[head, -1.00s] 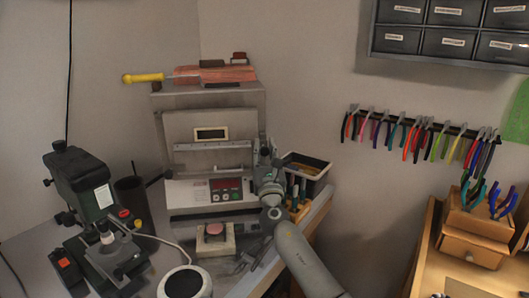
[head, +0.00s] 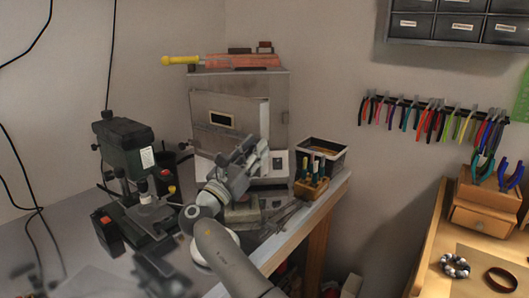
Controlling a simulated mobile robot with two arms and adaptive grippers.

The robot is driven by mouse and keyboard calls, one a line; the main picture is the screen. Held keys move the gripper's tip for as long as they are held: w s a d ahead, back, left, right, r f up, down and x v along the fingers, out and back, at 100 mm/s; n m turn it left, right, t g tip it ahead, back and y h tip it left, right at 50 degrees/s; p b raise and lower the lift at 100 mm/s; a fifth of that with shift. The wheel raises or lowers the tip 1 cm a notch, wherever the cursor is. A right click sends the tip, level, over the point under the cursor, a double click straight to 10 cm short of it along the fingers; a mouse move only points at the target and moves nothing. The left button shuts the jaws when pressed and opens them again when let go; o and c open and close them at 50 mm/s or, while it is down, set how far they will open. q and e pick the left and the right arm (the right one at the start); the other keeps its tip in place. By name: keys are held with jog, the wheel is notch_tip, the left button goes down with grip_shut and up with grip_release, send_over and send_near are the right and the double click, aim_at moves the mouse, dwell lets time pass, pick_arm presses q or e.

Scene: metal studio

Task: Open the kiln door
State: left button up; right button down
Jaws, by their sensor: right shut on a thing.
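The kiln (head: 279,105) is a grey box at the back of the bench. Its door (head: 205,138), with a small dark window framed in yellow, stands at an angle to the body, its right side swung out toward me. My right gripper (head: 248,160) is shut at the door's lower right, in front of the control panel. It hides the handle, so the exact contact cannot be seen. Dark blurred parts at the bottom left look like my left gripper (head: 160,276); its jaws are unclear.
A dark green microscope-like machine (head: 128,145) stands left of the kiln. A black bin (head: 322,157) and a wooden tool block (head: 310,187) stand right of it. Pliers hang on a wall rack (head: 437,107). Orange bricks (head: 243,61) lie on the kiln.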

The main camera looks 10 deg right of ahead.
pick_arm(q)
jog(key=s, duration=0.1)
jog(key=s+a+f, duration=0.1)
jog(key=shift+s, duration=0.3)
pick_arm(e)
jog(key=shift+s+a+m+g+h, duration=0.3)
jog(key=shift+s+a+g, duration=0.1)
jog(key=shift+a, duration=0.4)
jog(key=c, duration=1.5)
grip_release()
pick_arm(q)
jog(key=shift+w, duration=0.5)
jog(key=shift+s, duration=0.15)
pick_arm(e)
notch_tip(320, 180, up, 10)
pick_arm(q)
jog(key=shift+d, duration=0.1)
